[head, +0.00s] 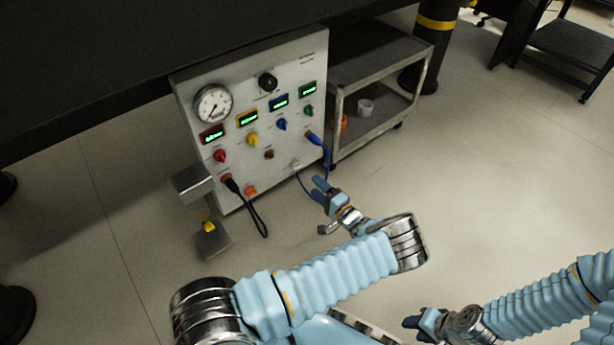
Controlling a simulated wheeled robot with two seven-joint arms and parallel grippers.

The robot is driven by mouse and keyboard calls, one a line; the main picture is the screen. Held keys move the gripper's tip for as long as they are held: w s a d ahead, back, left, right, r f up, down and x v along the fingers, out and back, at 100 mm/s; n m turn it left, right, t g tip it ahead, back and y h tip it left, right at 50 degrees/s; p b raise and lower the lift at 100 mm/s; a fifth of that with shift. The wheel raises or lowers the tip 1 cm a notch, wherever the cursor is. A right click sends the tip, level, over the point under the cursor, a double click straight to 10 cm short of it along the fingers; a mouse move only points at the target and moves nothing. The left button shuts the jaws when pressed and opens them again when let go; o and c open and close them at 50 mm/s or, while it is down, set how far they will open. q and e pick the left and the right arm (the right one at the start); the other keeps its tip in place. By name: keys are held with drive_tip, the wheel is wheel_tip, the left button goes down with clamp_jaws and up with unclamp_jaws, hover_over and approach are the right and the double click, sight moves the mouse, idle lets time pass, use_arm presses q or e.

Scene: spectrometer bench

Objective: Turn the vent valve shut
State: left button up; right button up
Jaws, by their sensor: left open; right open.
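The pale instrument panel (184,102) stands upright in the head view, left of centre. It carries a round gauge (213,104), a black knob (268,82) at the top, and red (220,155), yellow (252,139), blue (282,124) and green (308,110) knobs under small displays. An orange knob (251,191) sits low on it. The labels are too small to read, so I cannot tell which control is the vent valve. My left gripper (319,190) is open and empty, in front of the panel's lower right corner. My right gripper (411,323) is open, low and far from the panel.
A black cable (256,215) and a blue cable (328,160) hang from the panel. A metal cart (381,77) with a white cup (365,107) stands to its right. A bracket with a yellow part (208,227) is at lower left.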

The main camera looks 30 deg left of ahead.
use_arm(q)
drive_tip(key=shift+v, duration=1.75)
